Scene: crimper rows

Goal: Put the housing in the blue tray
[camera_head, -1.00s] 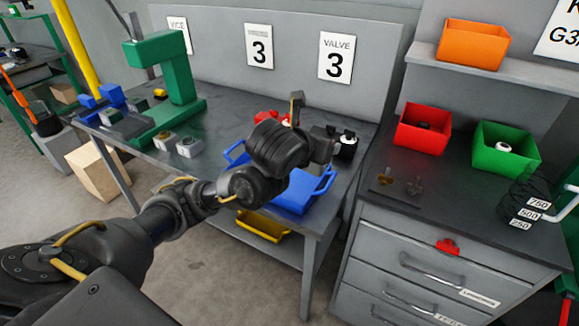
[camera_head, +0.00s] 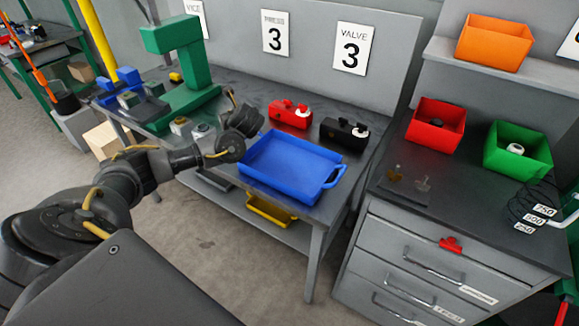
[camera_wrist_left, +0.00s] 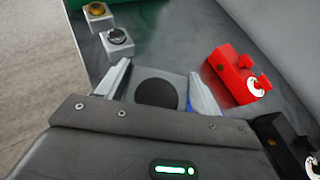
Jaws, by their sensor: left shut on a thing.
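A grey block with a dark round face, apparently the housing (camera_wrist_left: 157,89), sits between the two fingers of my left gripper (camera_wrist_left: 162,88) in the left wrist view. The gripper is shut on it. In the head view my left gripper (camera_head: 238,132) is at the left end of the blue tray (camera_head: 290,168); its fingers and the block are hidden there. The tray lies on the grey workbench, and its visible floor is empty. In the wrist view only a sliver of blue shows beside the right finger. My right gripper is not in view.
A red fixture (camera_head: 290,113) and a black fixture (camera_head: 343,133) stand behind the tray. Small grey blocks with knobs (camera_head: 181,126) and a green press (camera_head: 185,70) stand to the left. A drawer cabinet (camera_head: 440,240) with red and green bins is on the right.

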